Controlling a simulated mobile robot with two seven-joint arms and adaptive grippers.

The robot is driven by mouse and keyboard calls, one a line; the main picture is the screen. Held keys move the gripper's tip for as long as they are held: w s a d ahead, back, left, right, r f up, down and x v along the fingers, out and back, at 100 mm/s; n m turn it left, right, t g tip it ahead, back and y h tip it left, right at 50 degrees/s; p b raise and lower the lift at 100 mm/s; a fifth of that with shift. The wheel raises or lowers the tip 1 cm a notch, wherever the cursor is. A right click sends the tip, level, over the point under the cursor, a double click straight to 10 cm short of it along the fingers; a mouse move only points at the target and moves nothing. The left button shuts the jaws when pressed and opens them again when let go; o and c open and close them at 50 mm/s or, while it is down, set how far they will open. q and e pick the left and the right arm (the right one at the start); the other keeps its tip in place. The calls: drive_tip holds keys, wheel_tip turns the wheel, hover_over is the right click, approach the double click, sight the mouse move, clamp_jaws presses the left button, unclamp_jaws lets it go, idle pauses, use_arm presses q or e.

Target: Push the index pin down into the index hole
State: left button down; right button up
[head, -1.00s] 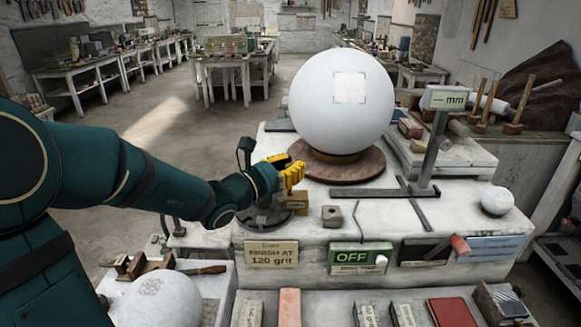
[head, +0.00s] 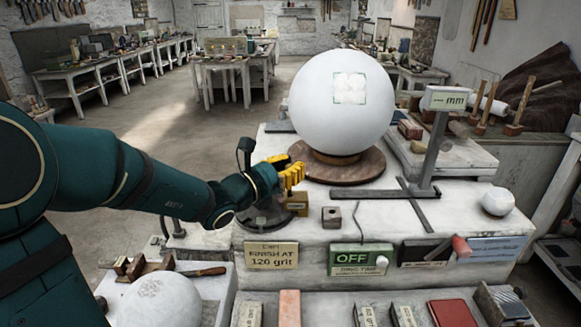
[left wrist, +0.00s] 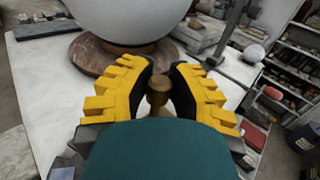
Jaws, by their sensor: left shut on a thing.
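My left gripper (head: 294,177) is at the left front of the round wooden turntable, just above a small brass block (head: 298,204) on the pale bench. In the left wrist view, the yellow fingers of the left gripper (left wrist: 160,76) close from both sides on a brass knobbed pin (left wrist: 158,92), which looks like the index pin. The pin looks roughly upright, with its knob between the fingers. Its lower end and the index hole are hidden, so I cannot tell how deep it sits. My right gripper is not in view.
A large white sphere (head: 342,110) rests on the turntable (head: 340,168) behind the gripper. A measuring stand (head: 432,150) is to the right. A small dark block (head: 331,217) and a green OFF box (head: 360,259) are close by at the front.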

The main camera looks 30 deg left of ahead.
use_arm(q)
drive_tip(key=shift+f+b, duration=1.25)
drive_tip(key=shift+f, duration=0.05)
drive_tip(key=c, duration=0.8)
unclamp_jaws()
drive_tip(key=shift+c, duration=0.2)
drive_tip(key=shift+r+p, duration=1.35)
drive_tip(key=shift+r, duration=0.7)
